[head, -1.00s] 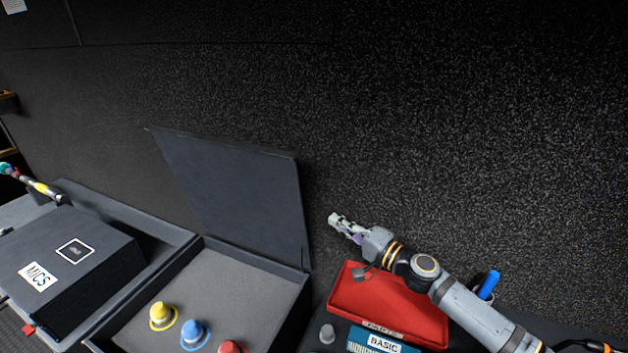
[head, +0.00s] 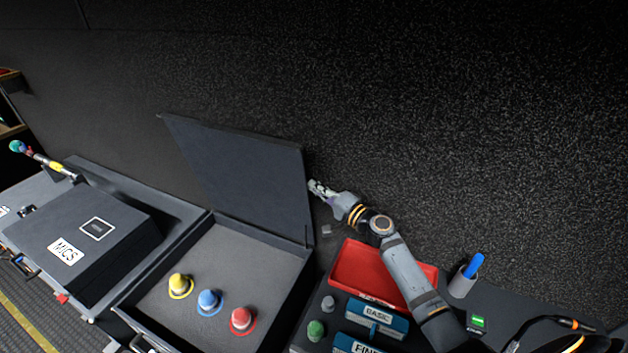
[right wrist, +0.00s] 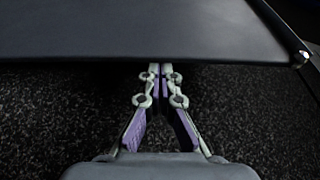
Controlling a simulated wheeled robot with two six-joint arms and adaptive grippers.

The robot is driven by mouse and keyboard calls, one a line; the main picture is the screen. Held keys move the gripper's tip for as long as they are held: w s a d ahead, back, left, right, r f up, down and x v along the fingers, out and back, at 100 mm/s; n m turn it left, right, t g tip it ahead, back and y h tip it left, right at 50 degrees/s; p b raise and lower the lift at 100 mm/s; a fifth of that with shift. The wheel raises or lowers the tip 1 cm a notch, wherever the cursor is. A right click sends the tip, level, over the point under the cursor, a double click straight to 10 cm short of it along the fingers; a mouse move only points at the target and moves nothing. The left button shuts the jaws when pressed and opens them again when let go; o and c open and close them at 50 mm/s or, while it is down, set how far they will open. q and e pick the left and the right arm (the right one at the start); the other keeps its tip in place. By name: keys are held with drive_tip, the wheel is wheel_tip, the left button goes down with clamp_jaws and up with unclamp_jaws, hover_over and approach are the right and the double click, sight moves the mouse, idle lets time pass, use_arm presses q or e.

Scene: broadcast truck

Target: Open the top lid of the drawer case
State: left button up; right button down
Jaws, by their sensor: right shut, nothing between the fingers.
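The dark drawer case (head: 262,263) stands left of centre in the head view. Its top lid (head: 245,180) is raised and leans up from the rear of the case. My right gripper (head: 313,187) is shut and empty at the lid's right edge. In the right wrist view the fingertips (right wrist: 160,70) meet the edge of the lid (right wrist: 150,30); I cannot tell whether they touch it. My left gripper is not in view.
In the case stand a yellow (head: 180,285), a blue (head: 209,302) and a red (head: 242,320) knobbed piece. A MICS box (head: 110,250) is at left. A red tray (head: 365,275), BASIC box (head: 377,318) and pen cup (head: 461,284) are at right.

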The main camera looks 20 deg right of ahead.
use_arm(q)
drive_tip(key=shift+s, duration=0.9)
use_arm(e)
drive_tip(key=shift+w+a, duration=0.1)
drive_tip(key=shift+w, duration=0.25)
use_arm(q)
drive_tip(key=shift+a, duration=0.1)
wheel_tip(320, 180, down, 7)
drive_tip(key=b, duration=0.7)
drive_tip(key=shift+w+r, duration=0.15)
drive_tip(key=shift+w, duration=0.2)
use_arm(e)
drive_tip(key=s+a+f+n, duration=0.2)
drive_tip(key=s+a+n, duration=0.1)
drive_tip(key=s+a, duration=0.3)
drive_tip(key=shift+t+y, duration=0.3)
drive_tip(key=shift+s+a, duration=0.1)
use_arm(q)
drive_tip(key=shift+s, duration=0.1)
